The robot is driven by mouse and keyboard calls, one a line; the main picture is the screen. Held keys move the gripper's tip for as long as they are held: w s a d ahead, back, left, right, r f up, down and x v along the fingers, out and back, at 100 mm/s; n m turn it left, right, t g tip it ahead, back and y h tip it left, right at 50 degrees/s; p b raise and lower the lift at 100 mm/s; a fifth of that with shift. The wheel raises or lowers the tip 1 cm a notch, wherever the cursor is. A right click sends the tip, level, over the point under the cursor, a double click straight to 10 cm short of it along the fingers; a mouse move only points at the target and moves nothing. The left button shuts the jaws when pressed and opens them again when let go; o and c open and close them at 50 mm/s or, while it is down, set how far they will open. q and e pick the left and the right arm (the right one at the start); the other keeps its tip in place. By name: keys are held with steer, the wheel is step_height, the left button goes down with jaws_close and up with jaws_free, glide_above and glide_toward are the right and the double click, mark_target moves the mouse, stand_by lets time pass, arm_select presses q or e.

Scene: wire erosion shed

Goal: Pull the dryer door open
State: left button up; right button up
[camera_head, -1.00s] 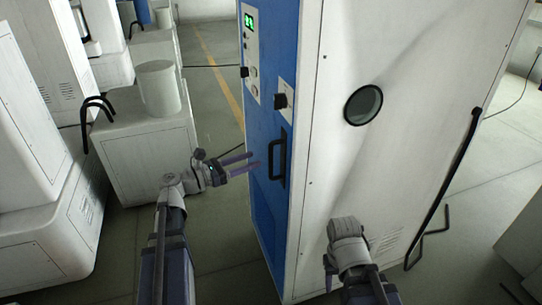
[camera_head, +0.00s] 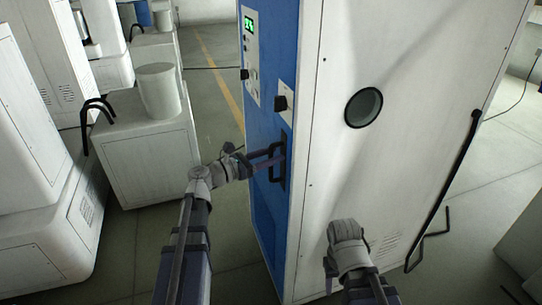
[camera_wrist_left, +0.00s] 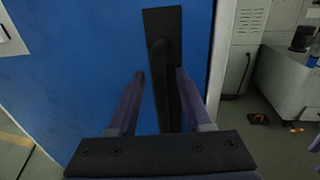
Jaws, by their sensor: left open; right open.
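The dryer is a tall cabinet with a blue front (camera_head: 267,215) and a white side (camera_head: 400,150). A black bar handle (camera_head: 281,167) is mounted upright on its blue door, which looks shut. In the left wrist view the handle (camera_wrist_left: 163,85) runs between the two purple fingers of my left gripper (camera_wrist_left: 158,80). The fingers are apart, with a gap on each side of the bar. In the head view my left gripper (camera_head: 268,160) is at the handle. My right arm (camera_head: 347,250) is in front of the white side; its fingertips are hidden.
A control panel (camera_head: 251,60) with a green display and black knobs is above the handle. A white cabinet (camera_head: 150,165) carrying a white cylinder (camera_head: 159,90) stands to the left. Open floor lies between it and the dryer.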

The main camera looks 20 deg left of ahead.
arm_select(q)
jaws_close()
stand_by(1.4)
